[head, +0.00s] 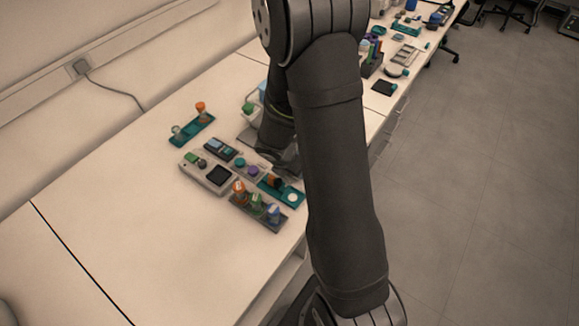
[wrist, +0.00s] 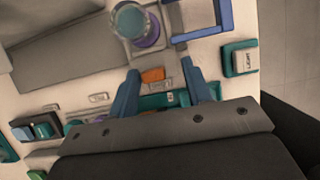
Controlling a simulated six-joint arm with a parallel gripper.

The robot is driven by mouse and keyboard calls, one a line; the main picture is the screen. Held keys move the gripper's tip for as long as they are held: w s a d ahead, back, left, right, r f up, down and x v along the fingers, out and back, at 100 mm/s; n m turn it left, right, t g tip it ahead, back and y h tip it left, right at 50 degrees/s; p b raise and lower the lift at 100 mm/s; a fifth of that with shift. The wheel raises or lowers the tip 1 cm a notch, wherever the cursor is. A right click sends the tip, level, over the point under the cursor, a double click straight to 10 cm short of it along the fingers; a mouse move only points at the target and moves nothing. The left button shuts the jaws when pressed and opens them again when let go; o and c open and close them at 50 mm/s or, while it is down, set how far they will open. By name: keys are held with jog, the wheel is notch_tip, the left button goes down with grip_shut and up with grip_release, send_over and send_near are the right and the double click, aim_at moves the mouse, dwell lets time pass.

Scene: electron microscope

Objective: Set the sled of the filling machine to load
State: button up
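In the wrist view my gripper (wrist: 160,67) has its two blue fingers spread apart, with nothing visibly held between them. Beyond and below the fingers is a small orange block (wrist: 152,75) beside a pale label plate and a teal base (wrist: 165,100). A clear-topped cylinder with a purple base (wrist: 147,38) stands on a grey plate above the left fingertip. A blue frame (wrist: 198,27) lies above the right fingertip. I cannot tell for certain which part is the filling machine's sled, or its setting. In the head view my arm hides my fingertips.
A grey device with a dark screen (head: 219,175), a rack with orange, green and blue items (head: 245,212) and a teal tray (head: 190,132) stand on the bench. A teal block with a white label (wrist: 242,61) is at right in the wrist view. The bench's left side (head: 110,220) is clear.

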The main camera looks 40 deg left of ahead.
jog(key=shift+a+r, duration=0.15)
jog(key=shift+a, duration=0.05)
jog(key=shift+s+r, duration=0.15)
jog(key=shift+r, duration=0.1)
jog(key=v, duration=1.6)
jog(key=shift+s+r, duration=0.2)
jog(key=shift+r, duration=0.1)
jog(key=shift+f, duration=0.1)
jog(key=x, duration=1.6)
jog(key=shift+w+f, duration=0.25)
jog(key=shift+f, duration=0.1)
